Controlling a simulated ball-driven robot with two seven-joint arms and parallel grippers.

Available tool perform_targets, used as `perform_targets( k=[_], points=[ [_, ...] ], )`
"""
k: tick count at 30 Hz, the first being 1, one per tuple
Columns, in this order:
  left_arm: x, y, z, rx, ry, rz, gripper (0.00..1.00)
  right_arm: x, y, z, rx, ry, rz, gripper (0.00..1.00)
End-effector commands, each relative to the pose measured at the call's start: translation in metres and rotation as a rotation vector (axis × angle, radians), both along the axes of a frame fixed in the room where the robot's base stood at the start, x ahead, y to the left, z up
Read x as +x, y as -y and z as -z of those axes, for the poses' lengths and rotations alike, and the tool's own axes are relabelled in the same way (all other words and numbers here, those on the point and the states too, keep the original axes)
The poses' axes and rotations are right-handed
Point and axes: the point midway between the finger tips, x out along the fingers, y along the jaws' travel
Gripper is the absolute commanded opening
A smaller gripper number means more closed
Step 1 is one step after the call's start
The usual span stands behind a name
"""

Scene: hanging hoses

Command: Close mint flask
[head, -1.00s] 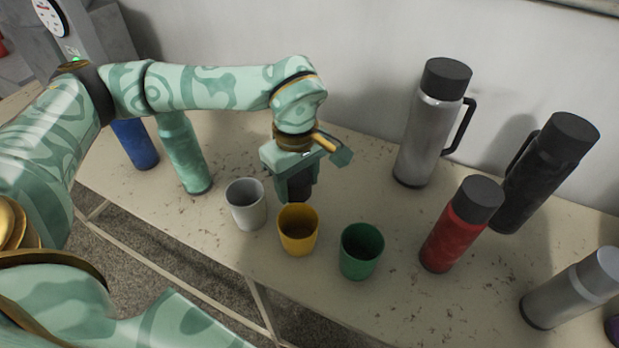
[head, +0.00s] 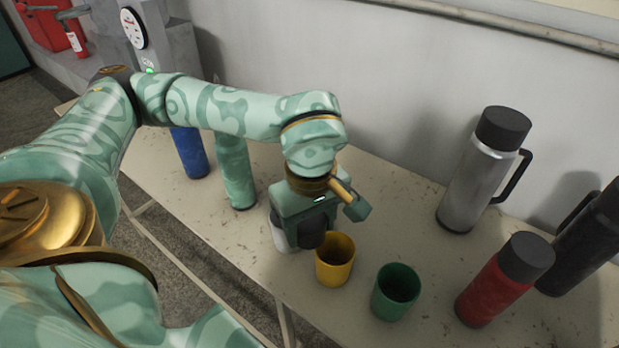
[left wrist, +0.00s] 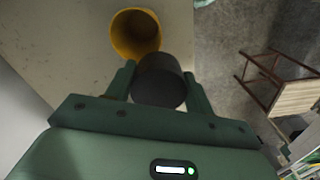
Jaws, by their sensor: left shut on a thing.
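The mint flask (head: 236,176) stands upright on the table, left of my left gripper. Its top is hidden behind my left arm. My left gripper (head: 309,236) is shut on a dark cap (head: 315,232), held among the cups. The left wrist view shows the dark cap (left wrist: 160,84) between both fingers. My right gripper is not in view.
A white cup (head: 281,240) is mostly hidden by my left gripper. A yellow cup (head: 334,264) and a green cup (head: 394,294) stand right of it. A blue flask (head: 189,153) stands left of the mint one. Grey (head: 468,185), red (head: 495,290) and black (head: 590,245) flasks stand on the right.

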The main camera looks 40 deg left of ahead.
Motion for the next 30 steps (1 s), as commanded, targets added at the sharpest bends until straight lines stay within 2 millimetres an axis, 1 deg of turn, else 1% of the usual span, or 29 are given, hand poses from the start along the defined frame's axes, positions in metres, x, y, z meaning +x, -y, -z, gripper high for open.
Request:
perform_targets(
  k=[2,5,8,9,11,12,15,18,21,27,28,29,30],
  points=[
    [0.002,0.004,0.000,-0.002,-0.001,0.030,0.31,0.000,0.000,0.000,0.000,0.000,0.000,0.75],
    [0.009,0.022,0.001,-0.009,-0.002,0.156,0.31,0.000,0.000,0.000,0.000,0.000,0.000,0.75],
    [0.018,0.052,0.003,-0.016,-0.004,0.377,0.31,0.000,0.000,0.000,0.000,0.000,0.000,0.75],
    [0.022,0.067,0.003,-0.018,-0.003,0.485,0.31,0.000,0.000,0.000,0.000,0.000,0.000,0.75],
    [0.026,0.090,0.004,-0.018,-0.003,0.646,0.31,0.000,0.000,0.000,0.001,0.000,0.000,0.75],
    [0.028,0.105,0.004,-0.017,-0.002,0.756,0.31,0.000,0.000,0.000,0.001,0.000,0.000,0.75],
    [0.030,0.139,0.005,-0.012,-0.001,0.996,0.31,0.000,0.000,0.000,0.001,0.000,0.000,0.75],
    [0.030,0.159,0.005,-0.004,0.000,1.151,0.31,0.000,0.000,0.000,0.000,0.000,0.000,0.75],
    [0.029,0.167,0.006,-0.001,-0.001,1.214,0.31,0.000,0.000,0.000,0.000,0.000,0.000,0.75],
    [0.029,0.167,0.006,-0.001,-0.001,1.219,0.31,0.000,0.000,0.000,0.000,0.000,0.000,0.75],
    [0.029,0.167,0.006,-0.001,-0.001,1.219,0.31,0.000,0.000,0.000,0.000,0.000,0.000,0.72],
    [0.029,0.167,0.006,-0.001,-0.001,1.219,0.31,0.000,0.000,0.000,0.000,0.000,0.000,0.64],
    [0.029,0.167,0.006,-0.001,-0.001,1.218,0.31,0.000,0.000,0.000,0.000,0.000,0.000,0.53]
  ],
)
